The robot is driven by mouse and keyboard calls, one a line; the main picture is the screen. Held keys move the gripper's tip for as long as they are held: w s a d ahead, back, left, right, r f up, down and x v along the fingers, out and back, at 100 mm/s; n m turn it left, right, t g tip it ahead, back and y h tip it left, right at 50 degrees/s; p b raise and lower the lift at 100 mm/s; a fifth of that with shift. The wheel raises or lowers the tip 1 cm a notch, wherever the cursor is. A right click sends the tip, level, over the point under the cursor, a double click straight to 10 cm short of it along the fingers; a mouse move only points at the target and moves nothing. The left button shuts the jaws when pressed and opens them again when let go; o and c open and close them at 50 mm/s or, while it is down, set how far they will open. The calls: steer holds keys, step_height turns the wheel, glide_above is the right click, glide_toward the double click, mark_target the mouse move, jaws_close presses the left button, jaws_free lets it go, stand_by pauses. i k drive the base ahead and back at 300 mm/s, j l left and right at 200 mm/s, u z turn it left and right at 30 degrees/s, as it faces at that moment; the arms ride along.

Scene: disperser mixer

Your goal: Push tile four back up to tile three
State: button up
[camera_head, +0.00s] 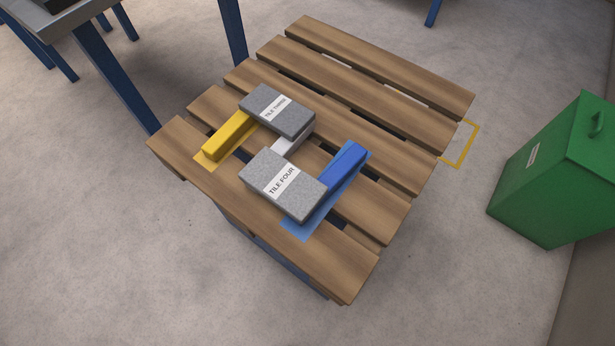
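Tile three (279,111) is a grey speckled slab with a white label, lying towards the back of the slatted wooden table. Tile four (284,184) is a like slab lying nearer the front, with a clear gap between the two. A light grey block (294,138) shows in that gap, partly hidden by tile three. A yellow bar (229,136) lies to the left and partly under tile three. A blue bar (343,166) lies to the right of tile four, its near end hidden by it. My gripper is not in view.
The wooden slatted table top (365,80) has gaps between its boards and is bare at the back right. A blue patch (300,228) lies by tile four, partly covered. A green bin (550,180) stands on the floor at the right. A blue-legged table (100,60) stands at the upper left.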

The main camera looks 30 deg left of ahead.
mark_target(286, 186)
steer(key=k+j, duration=0.4)
steer(key=j, duration=0.15)
steer(key=k+j+z, duration=0.1)
steer(key=k+j, duration=0.3)
steer(key=j, duration=0.15)
